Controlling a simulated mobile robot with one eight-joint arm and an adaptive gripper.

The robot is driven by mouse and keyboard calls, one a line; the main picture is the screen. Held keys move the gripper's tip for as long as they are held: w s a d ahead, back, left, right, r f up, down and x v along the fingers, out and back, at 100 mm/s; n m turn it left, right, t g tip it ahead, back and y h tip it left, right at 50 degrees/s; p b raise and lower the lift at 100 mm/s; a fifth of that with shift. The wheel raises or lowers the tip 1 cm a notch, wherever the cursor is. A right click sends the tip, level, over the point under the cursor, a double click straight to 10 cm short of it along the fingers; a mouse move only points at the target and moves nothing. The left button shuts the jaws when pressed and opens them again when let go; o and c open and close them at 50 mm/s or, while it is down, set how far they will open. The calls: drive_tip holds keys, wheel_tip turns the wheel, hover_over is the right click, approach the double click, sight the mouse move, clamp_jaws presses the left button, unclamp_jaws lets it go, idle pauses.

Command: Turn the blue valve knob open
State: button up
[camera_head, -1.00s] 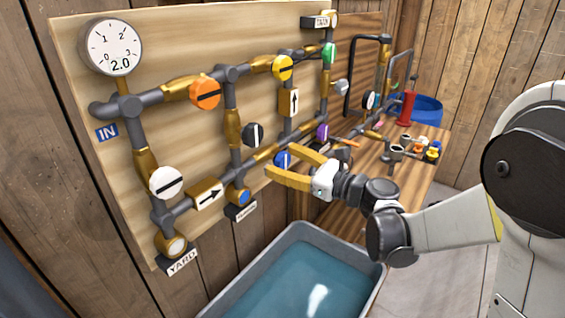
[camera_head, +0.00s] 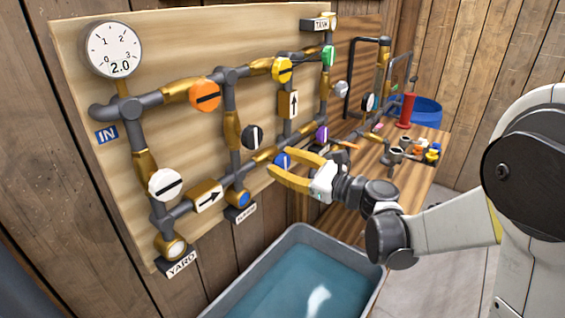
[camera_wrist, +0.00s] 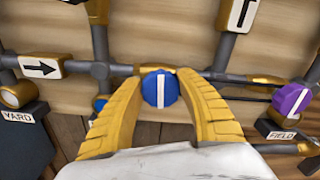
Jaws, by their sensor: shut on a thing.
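The blue valve knob (camera_wrist: 160,89) with a white bar sits between my two yellow fingers in the wrist view. Its bar stands upright there, across the pipe that runs sideways behind it. My gripper (camera_wrist: 161,84) is shut on the knob, one finger along each side. In the head view the knob (camera_head: 282,160) is partly hidden by my gripper (camera_head: 281,162), which reaches in from the right on the lower pipe.
Nearby are a purple knob (camera_head: 321,134), a black knob (camera_head: 252,137) and a blue-faced outlet (camera_head: 241,198). A pressure gauge (camera_head: 113,49) reads 2.0. A grey water tub (camera_head: 228,292) stands below. A wooden bench (camera_head: 402,190) with small parts is at the right.

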drive_tip(key=n, duration=0.8)
drive_tip(key=shift+s+a+f+n, duration=0.1)
drive_tip(key=shift+n, duration=0.3)
drive_tip(key=n, duration=0.4)
drive_tip(key=shift+f+b, duration=0.1)
drive_tip(key=shift+b, duration=0.3)
drive_tip(key=shift+n, duration=2.1)
drive_tip(key=o, duration=1.2)
drive_tip(key=shift+f, duration=0.1)
